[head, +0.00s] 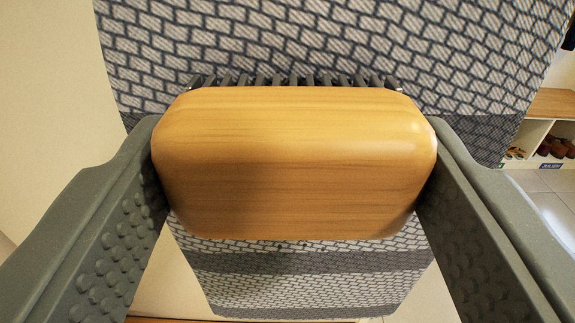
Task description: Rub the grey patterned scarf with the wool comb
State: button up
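The wool comb (295,165) has a wooden body with a row of dark teeth along its far edge. My gripper (293,175) is shut on the comb's two short sides, one grey finger at the left and one at the right. The grey patterned scarf (330,45) hangs just beyond the comb and fills the upper view. It shows again below the comb, with a dark band and a lower end. The teeth point toward the scarf. I cannot tell whether they touch it. The middle of the scarf is hidden behind the comb.
A pale wall or panel (50,110) stands at the left. At the right is a shoe cubby with a wooden top (552,103) and brown shoes (557,147) inside. Tiled floor (550,185) shows at the lower right.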

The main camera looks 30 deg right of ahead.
jog(key=shift+s+f+b, duration=0.15)
jog(key=shift+f+b, duration=1.3)
jog(key=shift+f, duration=3.55)
jog(key=shift+a+r+p, duration=0.1)
jog(key=shift+a+p, duration=0.15)
jog(key=shift+p, duration=0.15)
jog(key=shift+w+r+p, duration=0.15)
jog(key=shift+r+p, duration=1.55)
jog(key=shift+r, duration=0.8)
jog(key=shift+w+r+p, duration=0.1)
jog(key=shift+r+p, duration=1.6)
jog(key=shift+r, duration=0.8)
jog(key=shift+w+d, duration=0.1)
jog(key=b, duration=0.1)
send_over(286, 277)
jog(key=v, duration=0.3)
jog(key=shift+f, duration=2.45)
jog(key=shift+f+b, duration=1.05)
jog(key=shift+f, duration=1.6)
jog(key=shift+c, duration=0.3)
